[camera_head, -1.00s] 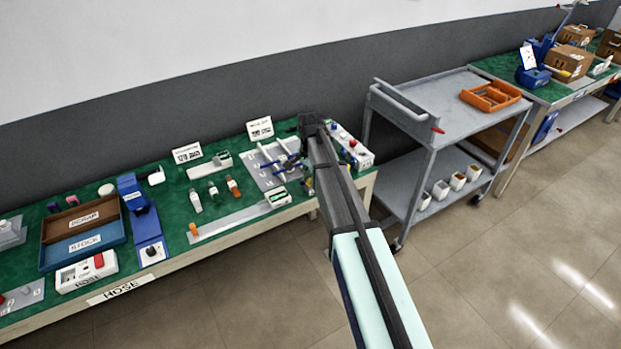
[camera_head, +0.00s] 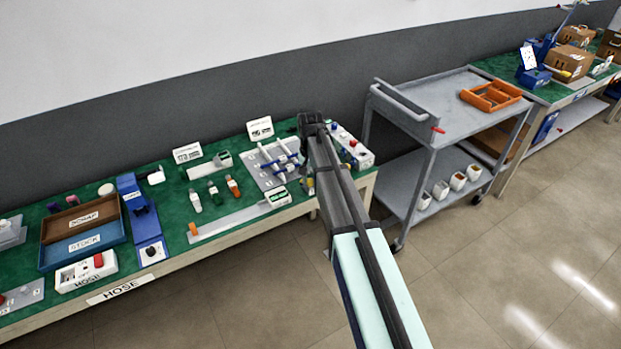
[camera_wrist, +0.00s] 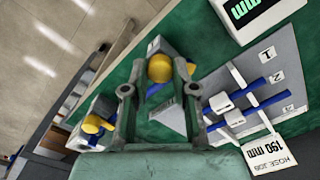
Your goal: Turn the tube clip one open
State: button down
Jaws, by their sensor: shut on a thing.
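In the wrist view, my gripper (camera_wrist: 158,65) has its two fingers on either side of a rounded yellow knob (camera_wrist: 159,69) and is shut on it. The knob sits on a white block with blue parts, and the fingers partly hide this block. It may be tube clip one; I see no label on it that settles this. A second yellow knob (camera_wrist: 93,124) stands on a similar block at lower left, apart from my gripper. In the head view, my gripper's tips are hidden behind my arm at the bench's right end.
A grey plate (camera_wrist: 283,100) numbered 1, 2 and 3 holds white blocks and blue rods close beside my gripper. A white card (camera_wrist: 268,158) and a display (camera_wrist: 245,15) stand nearby. In the head view, a grey cart (camera_head: 440,110) stands right of the bench.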

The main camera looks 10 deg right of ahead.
aim_at(310, 180)
jog(key=n, duration=0.5)
jog(key=shift+n, duration=0.3)
jog(key=n, duration=0.5)
jog(key=shift+n, duration=0.3)
jog(key=c, duration=0.9)
grip_release()
jog(key=shift+r, duration=0.1)
notch_tip(310, 180, up, 12)
jog(key=shift+f, duration=0.1)
